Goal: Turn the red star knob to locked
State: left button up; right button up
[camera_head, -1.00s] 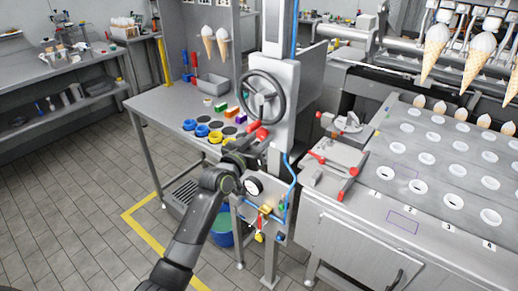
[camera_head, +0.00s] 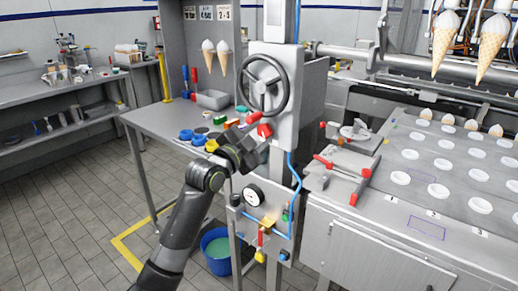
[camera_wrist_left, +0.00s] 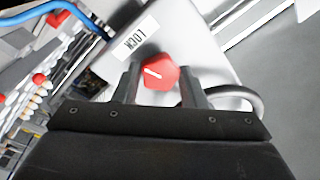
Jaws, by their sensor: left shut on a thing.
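The red star knob (camera_head: 264,130) is on the front of the grey machine column, below the handwheel. My left gripper (camera_head: 256,140) is at the knob in the head view and partly hides it. In the left wrist view the red knob (camera_wrist_left: 158,73), with a white pointer mark, sits between the two fingers of my left gripper (camera_wrist_left: 163,82), which is shut on it. A white LOCK label (camera_wrist_left: 136,37) is on the plate beside the knob; the white mark points sideways rather than straight at the label. My right gripper is not in view.
The handwheel (camera_head: 263,83) is just above my left gripper. A gauge (camera_head: 252,196) and blue tubing (camera_head: 292,190) are below it. A steel table (camera_head: 150,122) with coloured caps stands left, and a cone tray (camera_head: 425,160) stands right. The floor in front is open.

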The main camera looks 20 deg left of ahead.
pick_arm(q)
jog(key=shift+f+m+b, duration=0.25)
jog(key=shift+m+b, duration=0.15)
jog(key=shift+m, duration=0.1)
jog(key=shift+m+b, duration=0.3)
jog(key=shift+r+m+b, duration=0.1)
jog(key=shift+m+b, duration=0.2)
jog(key=shift+m, duration=0.1)
jog(key=shift+r+m+h+b, duration=0.1)
jog(key=shift+m+h+b, duration=0.2)
jog(key=shift+m+b, duration=0.25)
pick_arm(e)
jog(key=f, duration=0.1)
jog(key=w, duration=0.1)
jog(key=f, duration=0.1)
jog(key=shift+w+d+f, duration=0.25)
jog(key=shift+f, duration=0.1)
pick_arm(q)
jog(key=shift+m, duration=0.25)
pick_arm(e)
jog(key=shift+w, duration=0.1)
pick_arm(q)
jog(key=shift+a, duration=0.1)
jog(key=o, duration=1)
